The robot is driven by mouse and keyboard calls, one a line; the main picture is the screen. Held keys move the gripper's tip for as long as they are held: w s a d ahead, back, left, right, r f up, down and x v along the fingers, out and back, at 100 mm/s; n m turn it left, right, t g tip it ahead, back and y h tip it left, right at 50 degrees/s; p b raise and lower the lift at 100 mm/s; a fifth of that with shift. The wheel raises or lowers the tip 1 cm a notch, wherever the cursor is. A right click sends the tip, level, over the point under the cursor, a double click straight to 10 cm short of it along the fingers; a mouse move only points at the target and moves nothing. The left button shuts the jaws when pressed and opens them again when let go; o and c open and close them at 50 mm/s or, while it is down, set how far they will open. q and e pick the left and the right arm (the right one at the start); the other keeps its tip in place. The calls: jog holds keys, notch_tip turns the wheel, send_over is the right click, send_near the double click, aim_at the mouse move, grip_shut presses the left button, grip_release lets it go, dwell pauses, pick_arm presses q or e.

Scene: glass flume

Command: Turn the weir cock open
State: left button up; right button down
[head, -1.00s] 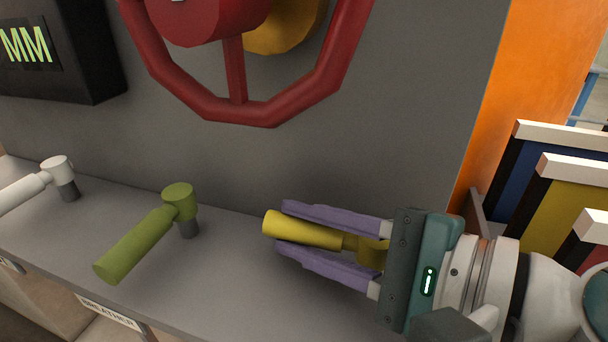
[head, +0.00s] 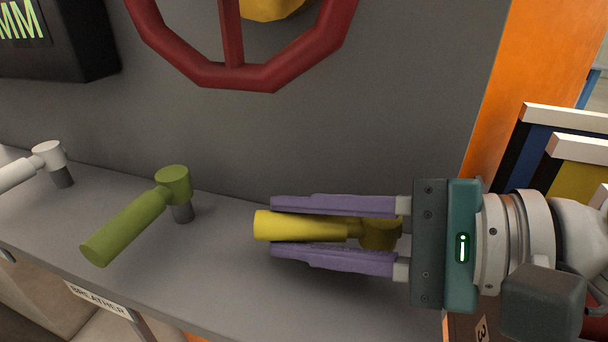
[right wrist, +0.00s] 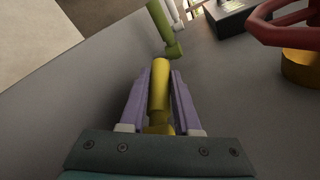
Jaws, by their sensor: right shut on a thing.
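The yellow cock handle (head: 300,226) lies nearly level along the shelf in the head view, its free end pointing left. My right gripper (head: 272,228) comes in from the right with its purple fingers on either side of the handle, shut on it. The handle's hub sits between the fingers near the palm and is partly hidden. In the right wrist view the yellow handle (right wrist: 160,85) lies between the two fingers. No label for the yellow cock is readable, so I cannot tell from its label whether it is the weir cock. My left gripper is not in view.
A green cock (head: 130,225) stands left of the yellow one, above a "BREATHER" label (head: 98,299). A white cock (head: 35,165) is farther left. A red handwheel (head: 240,75) hangs on the grey wall above. Coloured panels (head: 570,160) stand at right.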

jog(key=c, duration=0.6)
grip_release()
jog(key=v, duration=1)
jog(key=shift+r, duration=0.1)
jog(key=shift+c, duration=0.4)
